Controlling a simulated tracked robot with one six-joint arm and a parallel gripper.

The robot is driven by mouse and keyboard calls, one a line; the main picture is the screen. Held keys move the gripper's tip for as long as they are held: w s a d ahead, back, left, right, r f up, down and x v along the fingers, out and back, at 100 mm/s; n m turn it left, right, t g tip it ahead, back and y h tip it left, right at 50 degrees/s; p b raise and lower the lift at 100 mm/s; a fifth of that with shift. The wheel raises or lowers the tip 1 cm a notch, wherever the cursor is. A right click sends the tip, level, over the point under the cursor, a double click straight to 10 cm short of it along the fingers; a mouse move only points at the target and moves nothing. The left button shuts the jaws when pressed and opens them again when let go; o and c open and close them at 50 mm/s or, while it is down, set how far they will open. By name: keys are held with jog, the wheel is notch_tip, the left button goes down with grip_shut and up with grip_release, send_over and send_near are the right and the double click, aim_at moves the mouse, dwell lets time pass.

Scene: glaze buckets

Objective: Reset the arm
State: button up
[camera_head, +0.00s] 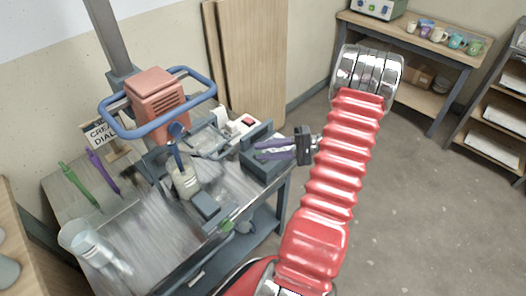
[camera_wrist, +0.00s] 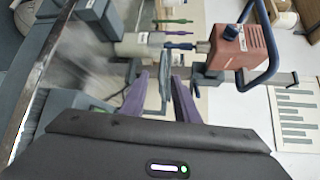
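My gripper (camera_head: 258,150) is at the end of my red bellows-covered arm, which reaches up and across the right of the head view. Its two purple fingers point left over the right end of the workbench, near a dark grey block (camera_head: 262,170). In the wrist view my gripper (camera_wrist: 161,76) shows its fingers spread apart. A thin grey-blue piece shows in the gap, and I cannot tell its distance. No held object is evident. The red mixer head (camera_head: 158,92) with its blue handle stands left of the gripper; it also shows in the wrist view (camera_wrist: 238,48).
A whitish bucket (camera_head: 185,182) stands under the mixer on the metal-topped workbench (camera_head: 150,240). A clear container (camera_head: 85,240) is at its left end. Wooden boards (camera_head: 245,65) lean on the wall. A shelf with several mugs (camera_head: 438,34) stands behind. Floor at right is clear.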

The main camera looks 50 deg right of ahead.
dwell(0.5)
jog(key=s+a+f+m+g+h, duration=0.2)
jog(key=s+a+g+h, duration=0.1)
jog(key=s+a+g, duration=0.5)
jog(key=a+r+n+t+h, duration=0.2)
jog(key=a+r+n+h, duration=0.6)
jog(key=a+r, duration=1.3)
jog(key=w+a+n, duration=0.1)
jog(key=a+n, duration=0.2)
jog(key=n, duration=0.1)
jog(key=shift+r+n+h, duration=0.2)
jog(key=shift+n+h, duration=0.1)
jog(key=shift+n, duration=0.1)
jog(key=shift+a, duration=0.1)
